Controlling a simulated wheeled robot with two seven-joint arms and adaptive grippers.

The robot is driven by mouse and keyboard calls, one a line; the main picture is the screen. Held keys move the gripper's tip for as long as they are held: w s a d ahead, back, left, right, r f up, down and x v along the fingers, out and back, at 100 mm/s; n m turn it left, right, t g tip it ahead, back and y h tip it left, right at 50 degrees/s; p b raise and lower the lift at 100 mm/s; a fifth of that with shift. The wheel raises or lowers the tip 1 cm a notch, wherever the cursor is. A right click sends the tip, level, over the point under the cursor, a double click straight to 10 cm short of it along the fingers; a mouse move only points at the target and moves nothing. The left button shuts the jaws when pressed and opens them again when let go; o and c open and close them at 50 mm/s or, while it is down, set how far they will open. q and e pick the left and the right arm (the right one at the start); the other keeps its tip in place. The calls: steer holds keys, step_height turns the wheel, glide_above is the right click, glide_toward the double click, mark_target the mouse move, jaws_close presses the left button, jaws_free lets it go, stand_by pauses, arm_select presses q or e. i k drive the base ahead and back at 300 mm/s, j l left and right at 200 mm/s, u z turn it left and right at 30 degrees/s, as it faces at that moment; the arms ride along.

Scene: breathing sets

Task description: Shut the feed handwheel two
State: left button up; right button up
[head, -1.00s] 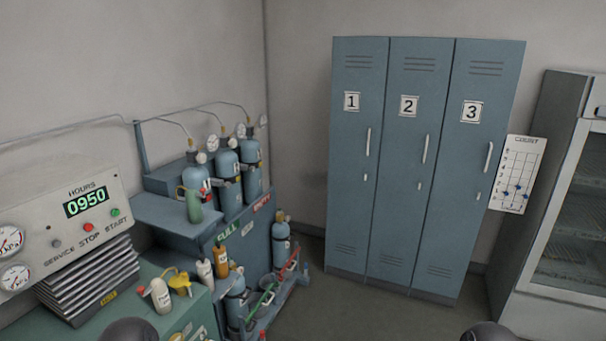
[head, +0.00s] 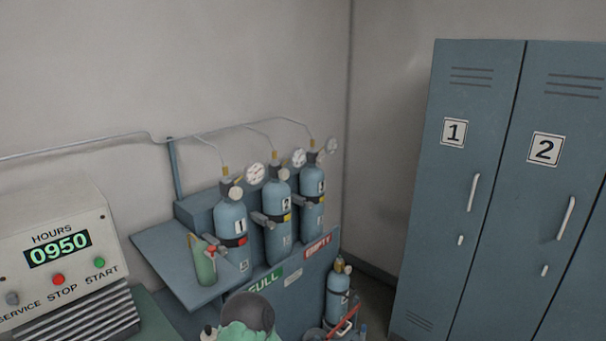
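Three blue cylinders labelled 1, 2 and 3 stand in a row on the blue rack, against the wall. Cylinder two (head: 277,215) is in the middle, between cylinder one (head: 231,232) and cylinder three (head: 312,205). A small pale round handwheel (head: 285,174) is at the neck of cylinder two; whether it is turned open or shut cannot be told. Similar pale handwheels show on cylinder one (head: 235,193) and cylinder three (head: 318,157).
A control panel (head: 60,255) reading 0950 is at left. A small green bottle (head: 204,262) stands on the rack's shelf (head: 165,258). Another blue cylinder (head: 339,295) stands low at the rack's right. Lockers (head: 470,240) stand at right, with a narrow floor gap between.

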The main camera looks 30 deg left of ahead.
mark_target(283, 174)
steer(key=i+u, duration=0.25)
steer(key=u, duration=0.2)
steer(key=i+l+u, duration=0.25)
steer(key=u, duration=0.15)
steer(key=i+l+u, duration=0.2)
steer(key=u, duration=0.25)
steer(key=i+l+u, duration=0.2)
steer(key=u, duration=0.2)
steer(key=l, duration=0.1)
